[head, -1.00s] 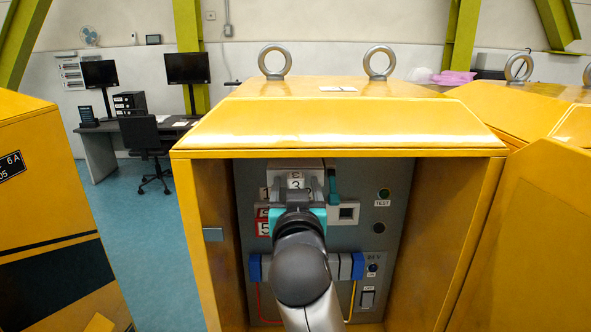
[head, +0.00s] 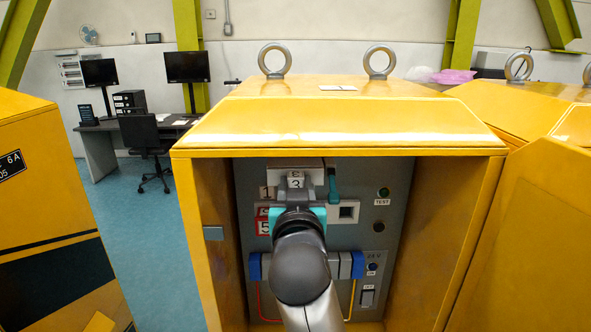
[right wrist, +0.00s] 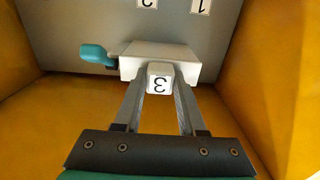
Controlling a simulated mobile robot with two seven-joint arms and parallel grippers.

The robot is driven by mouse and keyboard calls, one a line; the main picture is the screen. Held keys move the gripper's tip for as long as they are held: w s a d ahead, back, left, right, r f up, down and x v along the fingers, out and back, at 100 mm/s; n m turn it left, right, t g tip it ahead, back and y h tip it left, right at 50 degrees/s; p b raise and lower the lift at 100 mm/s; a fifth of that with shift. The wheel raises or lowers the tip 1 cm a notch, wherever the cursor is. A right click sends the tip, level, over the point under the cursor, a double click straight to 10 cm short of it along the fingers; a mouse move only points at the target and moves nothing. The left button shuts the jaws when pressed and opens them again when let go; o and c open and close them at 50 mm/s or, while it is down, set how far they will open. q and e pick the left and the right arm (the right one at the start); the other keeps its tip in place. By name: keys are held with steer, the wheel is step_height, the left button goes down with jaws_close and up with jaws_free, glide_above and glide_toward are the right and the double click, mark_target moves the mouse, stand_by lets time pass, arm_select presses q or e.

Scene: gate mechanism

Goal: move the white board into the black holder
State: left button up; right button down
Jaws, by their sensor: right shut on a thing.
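The white board (head: 309,171) is at the upper part of the grey panel inside the yellow cabinet. It also shows in the right wrist view (right wrist: 190,62), with a white block marked 3 (right wrist: 159,80) sticking out from it. My right gripper (right wrist: 158,90) is shut on this block, one grey finger on each side. In the head view my right gripper (head: 296,195) covers the middle of the panel. I cannot make out the black holder; it may be behind my arm. My left gripper is not in view.
A teal handle (head: 332,184) stands right beside the board, also in the right wrist view (right wrist: 97,54). Yellow cabinet walls (head: 454,225) bound the recess at both sides.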

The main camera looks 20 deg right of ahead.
steer(key=shift+s+a, duration=0.15)
steer(key=shift+s, duration=0.25)
stand_by(0.6)
